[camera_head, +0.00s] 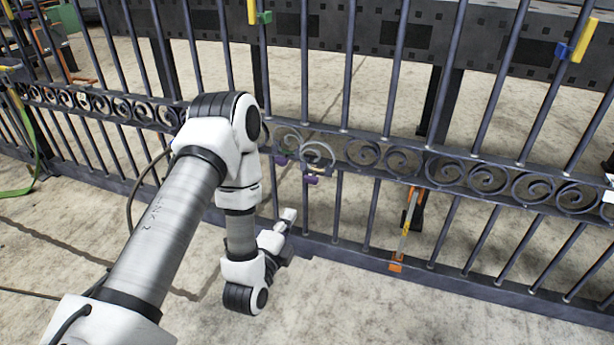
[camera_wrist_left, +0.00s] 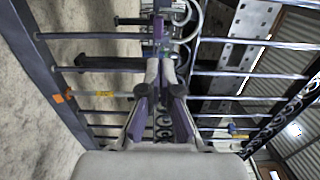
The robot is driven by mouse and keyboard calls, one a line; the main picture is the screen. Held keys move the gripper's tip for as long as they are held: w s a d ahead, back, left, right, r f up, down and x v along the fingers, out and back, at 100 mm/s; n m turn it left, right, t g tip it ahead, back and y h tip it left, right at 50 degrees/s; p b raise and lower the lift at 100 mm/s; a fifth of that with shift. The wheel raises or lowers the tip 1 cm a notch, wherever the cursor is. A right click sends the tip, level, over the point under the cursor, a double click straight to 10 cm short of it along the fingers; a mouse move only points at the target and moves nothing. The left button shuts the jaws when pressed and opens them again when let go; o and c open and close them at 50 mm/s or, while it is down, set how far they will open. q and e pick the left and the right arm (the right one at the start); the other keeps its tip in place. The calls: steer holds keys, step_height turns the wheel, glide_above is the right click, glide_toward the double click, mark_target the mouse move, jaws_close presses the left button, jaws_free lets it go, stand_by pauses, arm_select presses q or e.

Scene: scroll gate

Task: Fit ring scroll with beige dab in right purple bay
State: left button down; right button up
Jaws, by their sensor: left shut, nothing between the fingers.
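A pale grey ring scroll (camera_head: 320,152) stands in the scroll band of the gate, with a small beige spot at its lower edge. Just left of it is another pale scroll with a green tint (camera_head: 289,143). Purple holders show by them, one at the left (camera_head: 281,159) and one under the ring scroll (camera_head: 312,180). Whether the ring scroll is fully seated I cannot tell. My left gripper (camera_head: 290,214) is shut and empty, below and apart from the scrolls. In the left wrist view its fingertips (camera_wrist_left: 160,64) point toward a pale curved scroll (camera_wrist_left: 190,22).
The dark gate's upright bars and lower rail (camera_head: 345,248) stand close around my left gripper. An orange-and-yellow clamp (camera_head: 405,230) is on the gate to the right. Yellow, green and blue clips hang on the upper bars. Open concrete floor lies in front.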

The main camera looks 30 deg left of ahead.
mark_target(310, 182)
step_height(310, 182, up, 9)
steer(key=p, duration=0.7)
arm_select(q)
steer(key=b+x, duration=0.4)
steer(key=x, duration=0.7)
steer(key=shift+w+f, duration=0.15)
steer(key=shift+w, duration=0.4)
arm_select(e)
step_height(310, 182, down, 4)
steer(key=shift+f, duration=0.2)
arm_select(q)
steer(key=shift+p+x, duration=0.3)
steer(key=shift+x, duration=1.3)
arm_select(e)
steer(key=shift+r, duration=0.35)
arm_select(q)
steer(key=shift+s, duration=0.1)
arm_select(e)
steer(key=shift+s, duration=0.15)
